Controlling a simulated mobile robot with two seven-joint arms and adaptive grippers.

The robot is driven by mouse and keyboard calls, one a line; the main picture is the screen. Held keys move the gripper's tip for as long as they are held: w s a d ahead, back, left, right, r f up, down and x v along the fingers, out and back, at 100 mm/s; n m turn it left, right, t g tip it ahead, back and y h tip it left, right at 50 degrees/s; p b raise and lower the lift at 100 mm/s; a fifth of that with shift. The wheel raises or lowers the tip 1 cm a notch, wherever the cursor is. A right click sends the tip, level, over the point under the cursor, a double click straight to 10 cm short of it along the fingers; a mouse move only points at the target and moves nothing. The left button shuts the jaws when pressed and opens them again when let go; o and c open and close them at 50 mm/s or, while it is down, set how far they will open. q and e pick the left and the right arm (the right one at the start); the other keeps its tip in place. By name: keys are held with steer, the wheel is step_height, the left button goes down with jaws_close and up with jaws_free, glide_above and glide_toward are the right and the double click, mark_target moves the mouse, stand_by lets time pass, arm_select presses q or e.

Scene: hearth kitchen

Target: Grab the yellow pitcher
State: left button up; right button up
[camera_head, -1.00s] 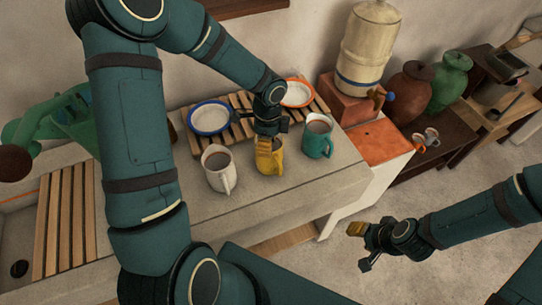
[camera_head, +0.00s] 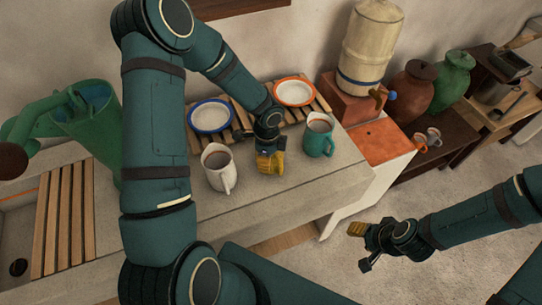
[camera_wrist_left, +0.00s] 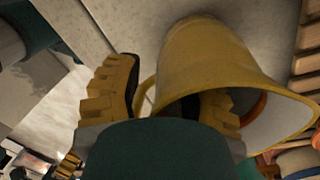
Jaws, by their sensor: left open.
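The yellow pitcher (camera_wrist_left: 205,50) fills the upper middle of the left wrist view, with its wide mouth toward the lower right. In the head view it is mostly hidden by my left gripper (camera_head: 269,160). In the left wrist view, one ridged yellow finger is outside the pitcher, left of its handle. The other finger shows within the mouth opening, so the open jaws (camera_wrist_left: 165,97) straddle the handle side; contact cannot be told. My right gripper (camera_head: 362,246) hangs empty over the floor, away from the counter; its jaw opening is unclear.
A white pitcher (camera_head: 218,168) stands close left of my left gripper, and a teal pitcher (camera_head: 319,137) close right. Behind are a blue-rimmed plate (camera_head: 210,116) and an orange-rimmed plate (camera_head: 295,92) on slatted racks. The counter front (camera_head: 262,203) is clear.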

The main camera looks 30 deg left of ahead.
arm_select(q)
jaws_close()
steer(key=shift+r, duration=0.15)
